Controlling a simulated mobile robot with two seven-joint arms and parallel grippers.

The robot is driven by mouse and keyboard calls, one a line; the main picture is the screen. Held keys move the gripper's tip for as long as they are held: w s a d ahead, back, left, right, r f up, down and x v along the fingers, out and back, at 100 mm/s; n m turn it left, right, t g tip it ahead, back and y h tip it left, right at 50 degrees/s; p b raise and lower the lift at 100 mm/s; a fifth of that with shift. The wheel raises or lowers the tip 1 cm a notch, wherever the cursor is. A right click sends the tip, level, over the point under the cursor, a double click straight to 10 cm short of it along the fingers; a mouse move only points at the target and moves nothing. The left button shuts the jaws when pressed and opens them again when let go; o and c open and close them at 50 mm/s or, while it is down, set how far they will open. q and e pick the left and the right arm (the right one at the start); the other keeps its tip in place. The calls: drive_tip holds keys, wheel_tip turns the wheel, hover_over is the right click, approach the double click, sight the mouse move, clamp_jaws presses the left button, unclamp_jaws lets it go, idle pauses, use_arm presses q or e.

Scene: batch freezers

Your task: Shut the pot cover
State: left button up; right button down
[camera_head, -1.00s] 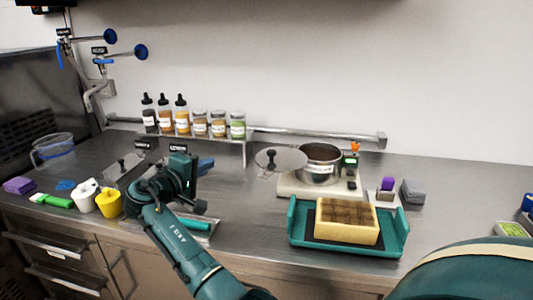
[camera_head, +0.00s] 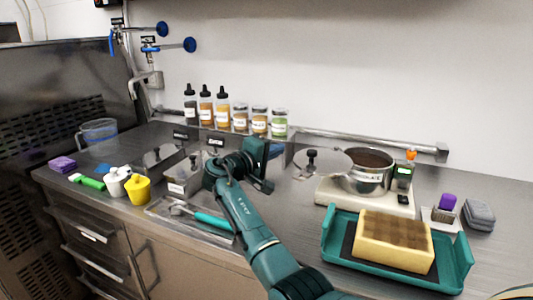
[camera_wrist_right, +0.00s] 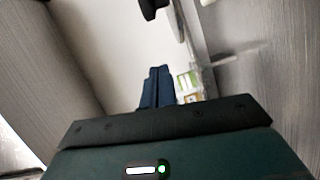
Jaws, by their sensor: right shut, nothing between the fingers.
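The pot (camera_head: 370,176) is a steel pot with brown contents, standing open on a pale hot plate. The pot cover (camera_head: 330,166) is a round grey disc with a black knob (camera_head: 311,155), off the pot and at its left rim, tilted. Whether it is hinged to the pot I cannot tell. My right gripper (camera_head: 277,150) is shut and empty, left of the cover and apart from it. Its dark blue fingers (camera_wrist_right: 157,88) lie together in the right wrist view. A dark shape at the top there is cut off. My left gripper is not in view.
A teal tray (camera_head: 335,241) with a yellow block (camera_head: 392,255) stands in front of the pot. Bottles and jars (camera_head: 222,107) line a rack behind my arm. A yellow cup (camera_head: 137,190) and metal pans stand left. An orange-topped item (camera_head: 410,156) is beside the pot.

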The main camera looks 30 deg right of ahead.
sight(296, 162)
drive_tip(key=shift+s+d+f+p, duration=0.15)
drive_tip(key=shift+s+d+p, duration=0.2)
drive_tip(key=shift+d, duration=0.55)
drive_tip(key=shift+s+d+f+p, duration=0.1)
drive_tip(key=shift+s+d+p, duration=0.25)
drive_tip(key=shift+d, duration=0.5)
drive_tip(key=shift+s+d+f+p, duration=0.15)
drive_tip(key=shift+s+d+p, duration=0.2)
drive_tip(key=shift+d, duration=0.55)
